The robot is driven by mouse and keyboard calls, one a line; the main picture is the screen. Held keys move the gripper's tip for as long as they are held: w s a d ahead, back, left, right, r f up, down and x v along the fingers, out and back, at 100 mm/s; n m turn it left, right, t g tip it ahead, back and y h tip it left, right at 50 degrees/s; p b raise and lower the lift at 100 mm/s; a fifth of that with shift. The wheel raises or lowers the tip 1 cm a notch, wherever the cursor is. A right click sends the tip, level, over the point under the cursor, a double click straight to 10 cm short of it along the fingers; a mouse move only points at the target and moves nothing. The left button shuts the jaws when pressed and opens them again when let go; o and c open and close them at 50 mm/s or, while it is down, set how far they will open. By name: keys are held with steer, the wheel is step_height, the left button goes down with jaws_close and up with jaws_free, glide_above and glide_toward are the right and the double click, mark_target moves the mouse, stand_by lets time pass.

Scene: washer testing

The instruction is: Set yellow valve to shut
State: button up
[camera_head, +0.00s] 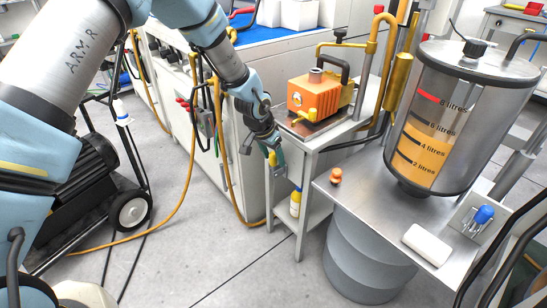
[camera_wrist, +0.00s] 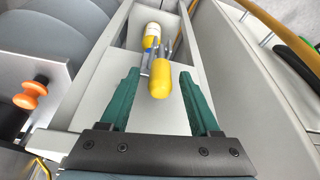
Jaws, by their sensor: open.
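The yellow valve (camera_wrist: 160,78) has a rounded yellow handle with silver metal prongs behind it. In the wrist view it lies between the two green fingers of my gripper (camera_wrist: 166,92), with a gap on each side. In the head view my gripper (camera_head: 270,152) hangs beside the small metal table's left side, pointing down. A small yellow part of the valve (camera_head: 272,158) shows at the fingers there; the rest is hidden. My gripper is open and holds nothing.
A yellow-and-white bottle (camera_head: 295,202) stands on the lower shelf, near the valve in the wrist view (camera_wrist: 152,36). An orange pump (camera_head: 312,95) sits on the table. An orange knob (camera_head: 336,175), a tank (camera_head: 440,120) and a blue valve (camera_head: 483,214) are to the right.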

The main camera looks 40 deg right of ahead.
steer(key=v, duration=1)
steer(key=shift+w+a, duration=0.1)
steer(key=w+a+r+n+y, duration=0.15)
steer(key=w+a, duration=0.25)
steer(key=a, duration=0.4)
steer(key=w+a+r+n+t, duration=0.1)
steer(key=w+a+r+n, duration=0.25)
steer(key=a, duration=0.45)
steer(key=w+a+r+n+y, duration=0.15)
steer(key=w+a, duration=0.25)
steer(key=a, duration=0.5)
steer(key=s+a+r+n, duration=0.2)
steer(key=s+a+n, duration=0.15)
steer(key=a, duration=0.85)
steer(key=s+a+r+n, duration=0.25)
steer(key=a+n, duration=0.25)
steer(key=a, duration=0.7)
step_height(320, 180, up, 16)
steer(key=s+p, duration=0.1)
steer(key=p, duration=1.6)
steer(key=shift+y, duration=0.3)
